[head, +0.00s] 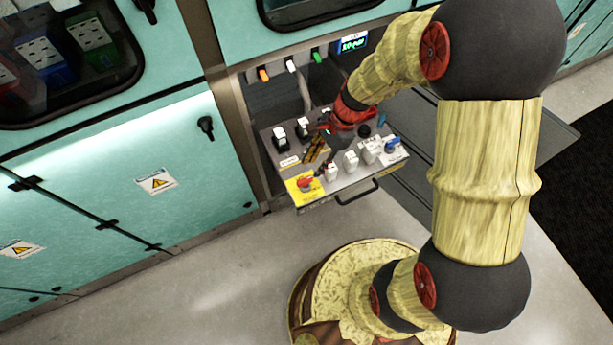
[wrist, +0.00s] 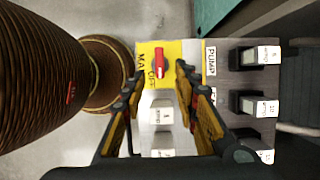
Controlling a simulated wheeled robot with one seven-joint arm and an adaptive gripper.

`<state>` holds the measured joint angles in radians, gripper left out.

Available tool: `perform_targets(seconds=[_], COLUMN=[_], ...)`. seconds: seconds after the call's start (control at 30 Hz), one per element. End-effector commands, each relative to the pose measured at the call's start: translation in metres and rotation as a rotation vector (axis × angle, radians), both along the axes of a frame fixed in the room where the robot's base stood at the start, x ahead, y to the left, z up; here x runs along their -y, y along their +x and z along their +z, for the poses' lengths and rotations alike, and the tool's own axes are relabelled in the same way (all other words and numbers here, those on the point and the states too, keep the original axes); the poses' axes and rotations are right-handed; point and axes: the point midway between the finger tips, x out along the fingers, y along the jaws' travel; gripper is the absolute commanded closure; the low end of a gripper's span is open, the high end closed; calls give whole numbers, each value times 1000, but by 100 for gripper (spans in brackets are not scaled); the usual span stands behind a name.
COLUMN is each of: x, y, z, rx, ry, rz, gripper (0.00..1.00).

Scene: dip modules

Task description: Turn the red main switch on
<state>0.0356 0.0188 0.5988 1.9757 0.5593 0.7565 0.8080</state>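The red main switch (head: 306,183) sits on a yellow plate at the front left corner of the tilted control panel (head: 340,185). In the wrist view the red switch (wrist: 159,62) shows on the yellow plate, with its handle roughly upright in the picture and the words OFF and MAIN beside it. My gripper (wrist: 160,78) is open and empty, its two fingers on either side of the switch in that view. The gap in height between fingertips and switch is hard to tell. In the head view my gripper (head: 321,150) is over the panel, partly hidden by my wrist.
White switches (head: 350,161) line the panel's front edge, with a blue knob (head: 392,146) at the right. Black-based rocker switches (head: 281,138) stand behind. A handle (head: 358,194) juts from the front. A lit display (head: 353,44) and coloured levers (head: 291,65) are above; teal cabinets flank the left.

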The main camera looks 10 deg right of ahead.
Motion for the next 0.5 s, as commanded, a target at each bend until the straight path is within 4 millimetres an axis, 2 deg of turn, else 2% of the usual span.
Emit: perform_targets(seconds=[0.5], x=[-25], y=[-8], z=[-65], rx=[-1], ry=[0], rz=[5], gripper=[70])
